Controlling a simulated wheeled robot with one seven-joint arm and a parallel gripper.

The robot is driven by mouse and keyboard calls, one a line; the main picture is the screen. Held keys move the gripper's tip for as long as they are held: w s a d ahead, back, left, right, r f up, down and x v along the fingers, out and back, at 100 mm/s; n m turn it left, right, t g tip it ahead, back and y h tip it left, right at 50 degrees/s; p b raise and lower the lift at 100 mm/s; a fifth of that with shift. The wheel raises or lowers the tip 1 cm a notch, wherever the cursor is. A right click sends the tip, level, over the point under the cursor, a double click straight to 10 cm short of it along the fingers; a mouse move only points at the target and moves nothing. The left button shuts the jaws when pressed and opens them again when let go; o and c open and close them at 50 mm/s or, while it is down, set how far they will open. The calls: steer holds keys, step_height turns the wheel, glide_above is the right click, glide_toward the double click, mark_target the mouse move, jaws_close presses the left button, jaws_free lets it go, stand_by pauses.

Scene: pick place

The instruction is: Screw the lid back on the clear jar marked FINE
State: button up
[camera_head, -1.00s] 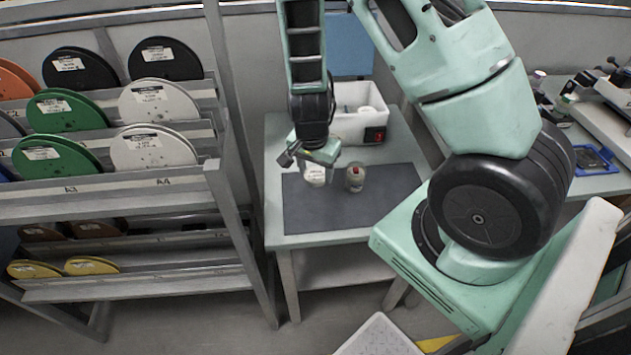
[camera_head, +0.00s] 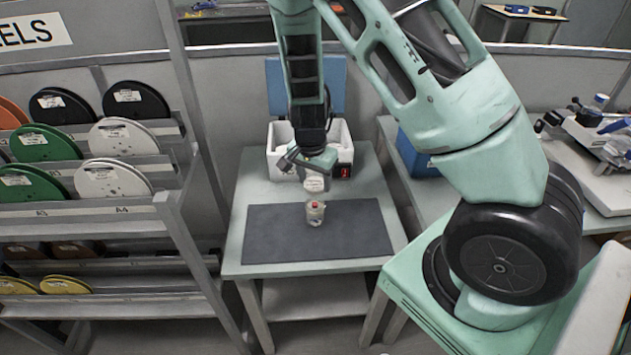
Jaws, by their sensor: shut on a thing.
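The clear jar (camera_head: 314,216) stands upright on the dark mat (camera_head: 268,240). It has a pale band and a small red spot near its top; no marking is readable. My gripper (camera_head: 315,172) is shut on the white lid (camera_head: 315,186) and points down. In the picture the lid is just above the jar's top, in line with it. I cannot tell whether lid and jar touch.
The mat lies on a grey-green table (camera_head: 238,235), mostly bare around the jar. A rack of spools (camera_head: 165,225) is at the left.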

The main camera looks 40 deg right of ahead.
mark_target(314, 185)
steer(key=shift+f+b, duration=1.65)
steer(key=shift+f, duration=0.15)
steer(key=shift+f+b, duration=0.4)
steer(key=shift+f, duration=0.25)
steer(key=shift+f, duration=0.7)
stand_by(1.4)
steer(key=shift+r, duration=0.1)
steer(key=shift+m+p, duration=0.7)
steer(key=shift+p, duration=0.1)
steer(key=shift+m+g+p, duration=0.3)
steer(key=shift+m+p, duration=0.6)
steer(key=shift+m, duration=0.4)
steer(key=shift+w, duration=0.1)
